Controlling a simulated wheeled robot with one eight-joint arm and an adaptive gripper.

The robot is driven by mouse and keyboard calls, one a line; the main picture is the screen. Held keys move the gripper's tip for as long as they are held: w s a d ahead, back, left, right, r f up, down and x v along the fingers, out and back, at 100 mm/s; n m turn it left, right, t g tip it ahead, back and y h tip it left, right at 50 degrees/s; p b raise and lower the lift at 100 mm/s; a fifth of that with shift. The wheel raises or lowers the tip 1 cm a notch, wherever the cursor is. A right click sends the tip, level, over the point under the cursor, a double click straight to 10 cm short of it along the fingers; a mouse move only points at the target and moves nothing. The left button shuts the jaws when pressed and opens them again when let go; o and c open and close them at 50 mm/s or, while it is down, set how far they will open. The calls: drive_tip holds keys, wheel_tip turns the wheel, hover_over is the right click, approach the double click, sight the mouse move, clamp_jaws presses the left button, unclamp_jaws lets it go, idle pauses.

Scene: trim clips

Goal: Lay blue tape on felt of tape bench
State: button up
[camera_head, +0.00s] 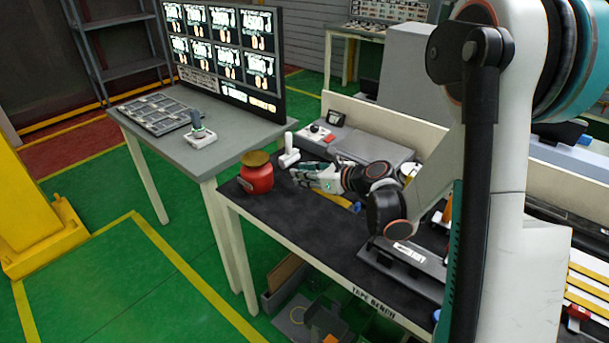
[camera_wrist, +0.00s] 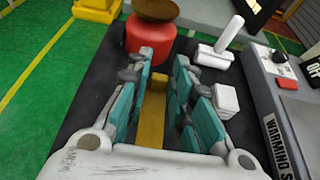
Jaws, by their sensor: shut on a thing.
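My gripper (camera_head: 313,174), with teal finger pads, is low over the dark top of the bench labelled TAPE BENCH (camera_head: 285,226). In the wrist view its fingers (camera_wrist: 166,62) stand apart on both sides of an ochre-yellow bar (camera_wrist: 152,112), and the gripper appears shut on it. A yellow strip (camera_head: 335,198) shows below the gripper in the head view, with a small blue piece (camera_head: 356,207) at its near end. I cannot make out clear blue tape between the fingers. I cannot tell which part of the dark top is felt.
A red jar with a brown top (camera_head: 257,178) stands just beyond the fingertips. A white upright post (camera_head: 289,152) stands beside it. A grey warming station (camera_head: 368,151) is behind. Dark bench top in front is clear. A grey table with a screen (camera_head: 220,135) stands left.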

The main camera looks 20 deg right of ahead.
sight(344, 203)
wheel_tip(344, 203, down, 9)
drive_tip(key=b, duration=0.7)
drive_tip(key=shift+r, duration=0.2)
idle(0.4)
drive_tip(key=o, duration=0.9)
drive_tip(key=shift+o, duration=0.2)
drive_tip(key=shift+s+d, duration=0.1)
drive_tip(key=v, duration=1.1)
drive_tip(key=shift+s+d+r, duration=0.15)
drive_tip(key=shift+s+r, duration=0.05)
drive_tip(key=shift+s, duration=0.15)
